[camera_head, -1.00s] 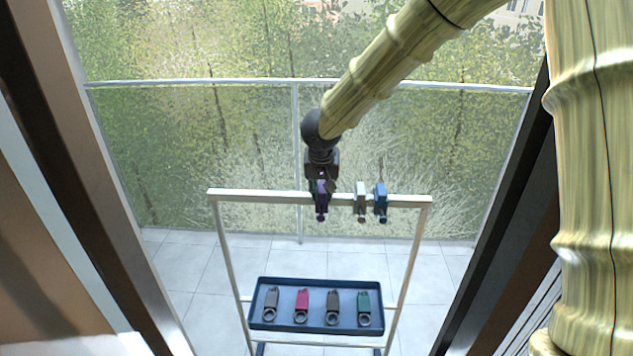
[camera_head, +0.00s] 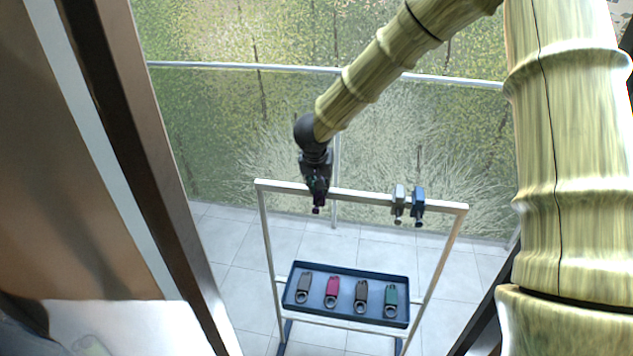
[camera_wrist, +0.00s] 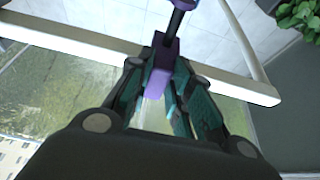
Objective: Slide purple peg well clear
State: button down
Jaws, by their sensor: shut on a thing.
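The purple peg (camera_wrist: 161,68) shows in the wrist view between my fingertips, with a dark stem and a purple end beyond it. It overlaps the white top rail (camera_wrist: 75,40); the exact contact is partly hidden. My gripper (camera_wrist: 160,72) is shut on it. In the head view my gripper (camera_head: 317,188) is at the left part of the rail (camera_head: 360,197), with only a little of the purple peg (camera_head: 317,209) showing below. A grey peg (camera_head: 398,200) and a blue peg (camera_head: 418,202) sit side by side on the rail's right part, well apart from my gripper.
A blue tray (camera_head: 347,269) low in the white frame holds several tagged pieces, among them a pink one (camera_head: 332,287) and a green one (camera_head: 391,297). A glass railing stands behind. The rail between my gripper and the grey peg is clear.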

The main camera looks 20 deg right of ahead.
jog(key=shift+s+f, duration=0.1)
jog(key=shift+f, duration=0.1)
jog(key=c, duration=1.3)
grip_release()
jog(key=shift+r, duration=0.1)
jog(key=v, duration=1.1)
jog(key=shift+a+r, duration=0.1)
jog(key=shift+r, duration=0.3)
